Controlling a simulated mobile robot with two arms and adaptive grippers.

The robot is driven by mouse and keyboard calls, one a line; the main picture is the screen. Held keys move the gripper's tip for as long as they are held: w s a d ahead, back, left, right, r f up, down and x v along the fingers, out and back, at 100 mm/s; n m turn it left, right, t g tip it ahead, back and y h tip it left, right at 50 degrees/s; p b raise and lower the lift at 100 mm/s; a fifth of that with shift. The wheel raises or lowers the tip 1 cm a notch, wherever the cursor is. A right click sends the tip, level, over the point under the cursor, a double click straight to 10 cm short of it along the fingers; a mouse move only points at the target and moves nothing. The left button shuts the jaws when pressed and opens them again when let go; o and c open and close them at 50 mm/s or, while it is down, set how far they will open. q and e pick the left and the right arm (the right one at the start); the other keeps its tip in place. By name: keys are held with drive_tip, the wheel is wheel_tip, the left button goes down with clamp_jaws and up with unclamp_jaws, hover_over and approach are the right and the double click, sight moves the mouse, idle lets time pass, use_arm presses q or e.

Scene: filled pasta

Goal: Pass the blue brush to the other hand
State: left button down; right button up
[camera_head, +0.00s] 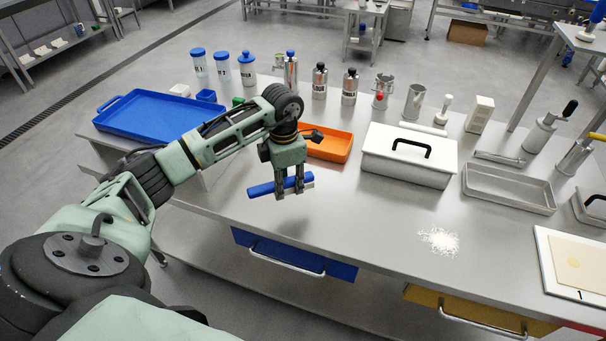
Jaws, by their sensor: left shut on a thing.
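The fingers hide part of the brush. My right gripper is not in view.
A blue tray (112,103), an orange tray (340,146), a lidded steel box (385,172) and an empty steel tray (515,200) stand on the table. Bottles and canisters line the back. White powder (439,241) lies at front right, near a white board (548,262).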

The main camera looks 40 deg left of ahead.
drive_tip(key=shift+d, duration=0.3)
